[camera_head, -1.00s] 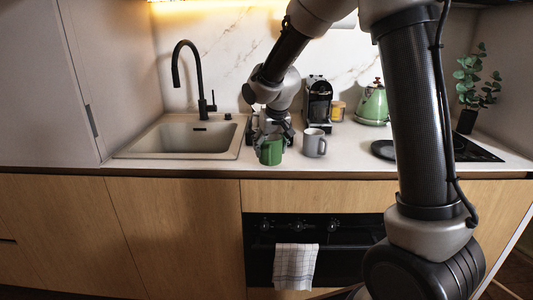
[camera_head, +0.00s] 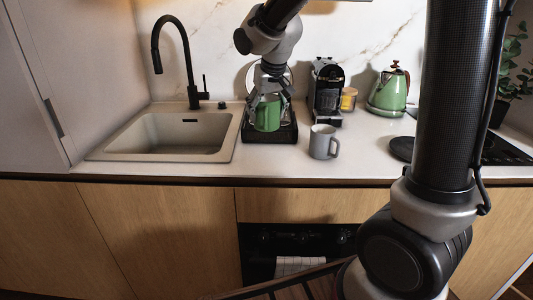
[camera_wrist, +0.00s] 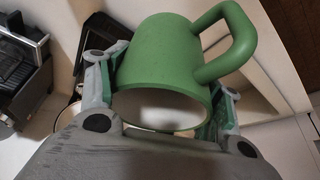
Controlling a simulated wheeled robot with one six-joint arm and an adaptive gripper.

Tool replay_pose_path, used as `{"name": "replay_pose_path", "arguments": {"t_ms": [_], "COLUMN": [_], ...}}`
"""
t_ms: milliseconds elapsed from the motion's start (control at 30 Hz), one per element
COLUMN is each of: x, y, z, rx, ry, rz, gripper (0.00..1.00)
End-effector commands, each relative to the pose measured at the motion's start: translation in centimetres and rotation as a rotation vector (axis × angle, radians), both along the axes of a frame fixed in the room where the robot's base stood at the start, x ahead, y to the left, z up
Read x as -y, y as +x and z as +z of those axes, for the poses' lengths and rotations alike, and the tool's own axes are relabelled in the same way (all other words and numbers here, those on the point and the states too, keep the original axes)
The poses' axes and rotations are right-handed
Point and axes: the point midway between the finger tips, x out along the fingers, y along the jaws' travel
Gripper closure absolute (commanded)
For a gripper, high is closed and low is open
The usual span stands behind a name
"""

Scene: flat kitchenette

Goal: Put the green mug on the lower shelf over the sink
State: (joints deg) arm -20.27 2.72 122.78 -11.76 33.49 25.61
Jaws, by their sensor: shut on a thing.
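The green mug (camera_head: 267,115) is held in my gripper (camera_head: 268,100), in front of a black rack on the counter, right of the sink. The wrist view shows the mug (camera_wrist: 160,55) between my two fingers (camera_wrist: 160,105), with its handle at upper right and its opening toward the camera. My gripper is shut on the mug's body. Whether the mug touches the rack cannot be told from the head view. The lower shelf over the sink is not in the head view; I cannot make it out in the wrist view.
The sink (camera_head: 170,134) with a tall black tap (camera_head: 188,60) is at left. The black rack (camera_head: 270,134) holds a plate. A grey mug (camera_head: 322,142) stands close on the right, with a coffee machine (camera_head: 326,88) and green kettle (camera_head: 388,91) behind. The counter front is clear.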

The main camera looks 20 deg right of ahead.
Motion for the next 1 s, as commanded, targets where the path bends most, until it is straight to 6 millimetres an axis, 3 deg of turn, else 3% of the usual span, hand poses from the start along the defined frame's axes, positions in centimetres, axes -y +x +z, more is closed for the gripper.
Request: {"name": "replay_pose_path", "arguments": {"t_ms": [700, 1000], "x": [0.2, 0.1], "y": [-0.3, -0.2], "z": [-9.8, -10.1], "rx": [-0.001, 0.002], "ry": [-0.003, -0.001], "rz": [0.022, 0.021], "gripper": [0.69, 0.69]}}
